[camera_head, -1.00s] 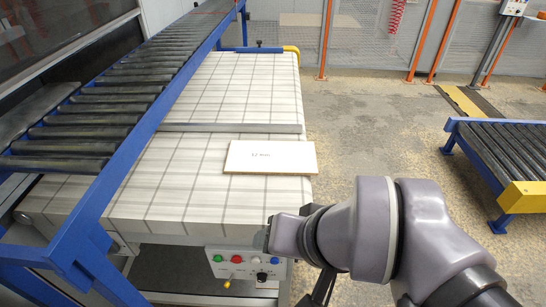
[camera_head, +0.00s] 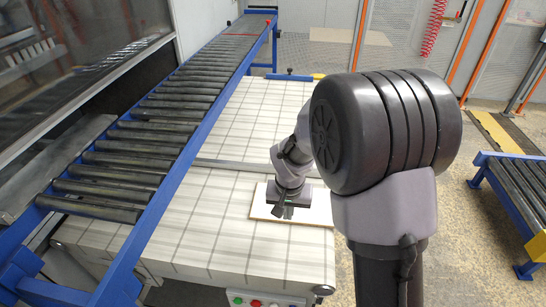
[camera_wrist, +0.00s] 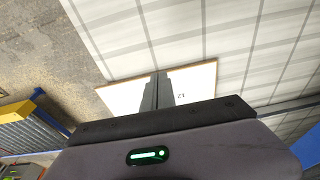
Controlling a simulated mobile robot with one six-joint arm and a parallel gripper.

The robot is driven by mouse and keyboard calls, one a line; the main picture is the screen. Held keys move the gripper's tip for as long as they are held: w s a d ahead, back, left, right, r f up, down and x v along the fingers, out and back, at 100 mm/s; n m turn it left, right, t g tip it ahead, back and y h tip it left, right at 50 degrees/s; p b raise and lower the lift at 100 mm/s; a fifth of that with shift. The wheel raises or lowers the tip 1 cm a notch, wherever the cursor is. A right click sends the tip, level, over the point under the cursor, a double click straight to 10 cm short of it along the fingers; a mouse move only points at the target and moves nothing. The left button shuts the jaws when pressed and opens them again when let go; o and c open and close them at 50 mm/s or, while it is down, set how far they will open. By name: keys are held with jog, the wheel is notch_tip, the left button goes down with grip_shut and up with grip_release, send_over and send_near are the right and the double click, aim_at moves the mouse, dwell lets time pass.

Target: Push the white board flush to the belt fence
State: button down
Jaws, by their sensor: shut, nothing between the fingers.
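The white board (camera_head: 263,207) lies flat on the plaid-patterned belt (camera_head: 200,235), near the belt's right edge. It also shows in the wrist view (camera_wrist: 195,80), with small dark lettering. A grey bar (camera_head: 233,165) crosses the belt just beyond the board, with a narrow strip of belt between them. My gripper (camera_head: 281,210) points down over the board, its fingers shut and empty. In the wrist view the fingers (camera_wrist: 156,92) cover the board's middle. I cannot tell whether the fingertips touch the board. My arm hides part of the board's right side.
A roller conveyor with a blue rail (camera_head: 165,190) runs along the belt's left side. A control panel with coloured buttons (camera_head: 255,301) is at the belt's near end. Another roller conveyor (camera_head: 515,185) stands at the right across open floor. The belt left of the board is clear.

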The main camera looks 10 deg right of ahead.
aim_at(287, 228)
jog(key=shift+w+f+b, duration=0.2)
jog(key=shift+f+b, duration=0.2)
jog(key=shift+f, duration=0.75)
jog(key=shift+w+d+f+b, duration=0.1)
jog(key=shift+w+f+b, duration=0.2)
jog(key=shift+f+b, duration=0.5)
jog(key=shift+w+d+f+b, duration=0.1)
jog(key=shift+w+f+b, duration=0.2)
jog(key=shift+f, duration=0.9)
jog(key=shift+w+d+f+b, duration=0.1)
jog(key=shift+w+f+b, duration=0.15)
jog(key=shift+f+b, duration=0.55)
jog(key=shift+w+d+f+p, duration=0.1)
jog(key=shift+w+d+p, duration=0.25)
jog(key=shift+w, duration=0.7)
jog(key=shift+w+d+r+p, duration=0.1)
jog(key=shift+w+d+p, duration=0.25)
jog(key=shift+w, duration=0.65)
jog(key=shift+w+d+f+p, duration=0.1)
jog(key=shift+w+d+p, duration=0.25)
jog(key=shift+w, duration=0.7)
jog(key=shift+s+a+b, duration=0.25)
jog(key=shift+s+b, duration=0.05)
jog(key=shift+s, duration=0.3)
jog(key=shift+s+a+b, duration=0.2)
jog(key=shift+s+b, duration=0.05)
jog(key=shift+s, duration=0.35)
notch_tip(287, 228, up, 7)
jog(key=p, duration=0.4)
jog(key=shift+p, duration=0.3)
